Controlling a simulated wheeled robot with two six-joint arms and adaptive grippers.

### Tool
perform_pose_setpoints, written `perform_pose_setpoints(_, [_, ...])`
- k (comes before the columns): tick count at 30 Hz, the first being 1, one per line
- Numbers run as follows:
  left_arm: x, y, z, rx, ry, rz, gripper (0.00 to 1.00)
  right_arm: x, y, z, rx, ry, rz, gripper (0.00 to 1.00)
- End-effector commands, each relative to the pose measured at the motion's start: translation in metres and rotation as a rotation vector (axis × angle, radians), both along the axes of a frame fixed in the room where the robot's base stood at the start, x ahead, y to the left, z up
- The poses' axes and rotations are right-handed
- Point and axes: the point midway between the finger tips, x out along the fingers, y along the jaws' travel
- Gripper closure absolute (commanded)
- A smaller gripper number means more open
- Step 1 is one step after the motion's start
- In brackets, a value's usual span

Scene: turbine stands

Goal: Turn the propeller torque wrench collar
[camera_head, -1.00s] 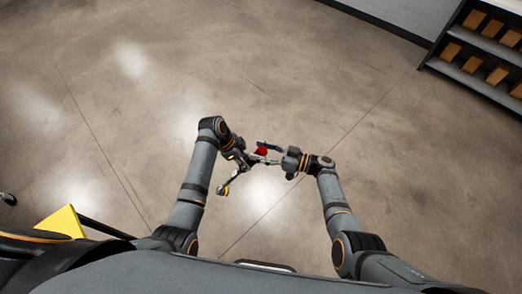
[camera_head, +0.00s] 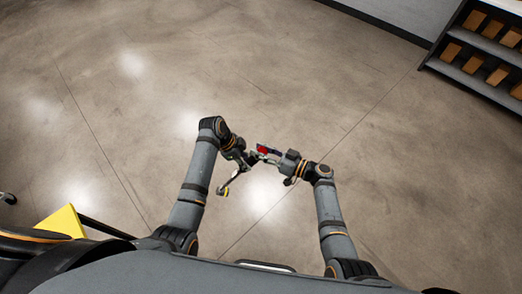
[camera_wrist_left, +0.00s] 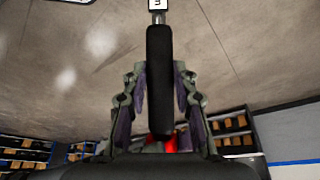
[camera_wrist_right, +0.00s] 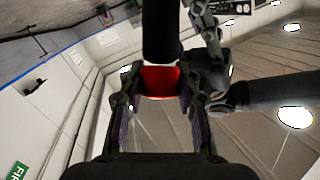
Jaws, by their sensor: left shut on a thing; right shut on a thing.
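The torque wrench (camera_head: 234,182) is held in the air between my grippers, with a yellow-marked end at lower left. Its black handle (camera_wrist_left: 159,80) runs between my left gripper's fingers (camera_wrist_left: 159,76), which are shut on it. The red collar (camera_wrist_right: 160,82) sits at the end of the black handle (camera_wrist_right: 162,30) in the right wrist view. My right gripper (camera_wrist_right: 160,92) is shut on the collar, close beside my left gripper. In the head view the collar shows as a small red patch (camera_head: 262,150), partly hidden by the grippers.
A shelf with brown boxes (camera_head: 474,62) stands at the upper right, well away from the arms. A yellow object (camera_head: 62,224) is at the lower left. The concrete floor around the grippers is clear.

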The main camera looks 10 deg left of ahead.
Motion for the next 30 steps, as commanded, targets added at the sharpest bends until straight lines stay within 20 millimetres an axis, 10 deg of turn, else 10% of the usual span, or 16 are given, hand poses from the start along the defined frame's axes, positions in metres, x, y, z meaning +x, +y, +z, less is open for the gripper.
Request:
perform_pose_setpoints(5, [0.0,-0.001,0.002,-0.004,0.0,-0.003,1.0,0.001,-0.001,-0.001,-0.004,-0.001,-0.004,0.98])
perform_pose_setpoints(6, [0.0,-0.001,0.002,-0.004,0.0,-0.003,1.0,0.001,-0.001,-0.001,-0.004,-0.001,-0.004,0.64])
perform_pose_setpoints(11, [0.0,-0.001,0.001,-0.004,-0.001,-0.002,1.0,0.001,-0.001,0.0,-0.003,-0.001,-0.002,0.43])
perform_pose_setpoints(22, [0.001,0.0,0.001,-0.002,-0.002,-0.001,1.0,-0.001,-0.006,-0.001,-0.003,-0.001,-0.001,0.43])
perform_pose_setpoints(30, [0.001,0.0,0.001,-0.001,-0.003,0.0,1.0,-0.02,-0.058,0.002,-0.006,-0.001,-0.001,0.43])
